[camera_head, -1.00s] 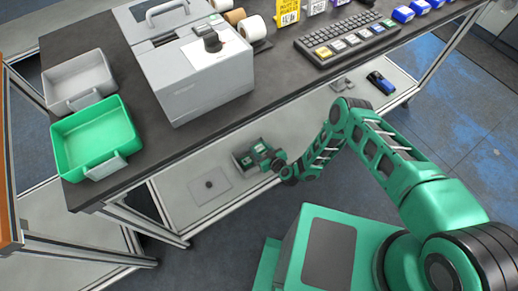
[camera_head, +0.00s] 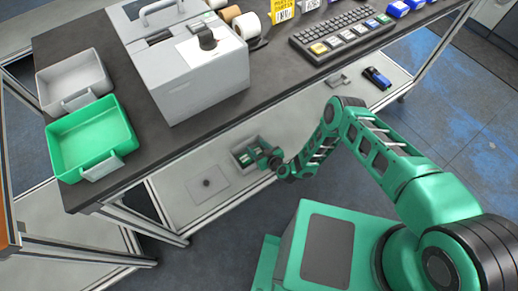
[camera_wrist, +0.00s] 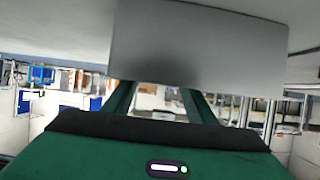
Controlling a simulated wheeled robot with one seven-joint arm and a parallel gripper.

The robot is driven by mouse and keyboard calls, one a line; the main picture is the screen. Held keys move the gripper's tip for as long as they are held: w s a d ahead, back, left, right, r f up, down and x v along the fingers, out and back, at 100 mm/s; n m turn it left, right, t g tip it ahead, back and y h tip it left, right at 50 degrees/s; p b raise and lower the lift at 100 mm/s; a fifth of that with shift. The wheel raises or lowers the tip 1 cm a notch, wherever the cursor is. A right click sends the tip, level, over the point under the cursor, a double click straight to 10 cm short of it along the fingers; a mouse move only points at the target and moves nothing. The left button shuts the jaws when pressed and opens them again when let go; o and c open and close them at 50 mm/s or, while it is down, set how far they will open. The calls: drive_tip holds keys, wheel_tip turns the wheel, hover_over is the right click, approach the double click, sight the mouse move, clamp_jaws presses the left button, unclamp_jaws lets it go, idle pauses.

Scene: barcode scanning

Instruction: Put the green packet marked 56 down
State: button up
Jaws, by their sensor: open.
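My gripper (camera_head: 262,154) is at the right side of a small grey bin (camera_head: 236,159) on the lower shelf in the head view. Small green and white packets (camera_head: 246,157) lie in the bin. They are too small to read, so I cannot tell which is marked 56. In the wrist view my gripper (camera_wrist: 163,96) is open, its green fingers apart, with no packet seen between them. A plain grey panel (camera_wrist: 200,45) hides the fingertips and much of the upper view.
The table (camera_head: 215,130) above the shelf holds a green tray (camera_head: 92,140), a grey tray (camera_head: 75,78), a large grey machine (camera_head: 195,75) and a keyboard (camera_head: 343,37). A flat pale plate (camera_head: 208,184) lies left of the bin. A blue scanner-like object (camera_head: 377,78) lies on the shelf's right.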

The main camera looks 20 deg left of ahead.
drive_tip(key=shift+r, duration=0.35)
drive_tip(key=v, duration=1.1)
drive_tip(key=shift+s+d+r, duration=0.2)
drive_tip(key=shift+d+r, duration=0.05)
drive_tip(key=shift+r, duration=0.05)
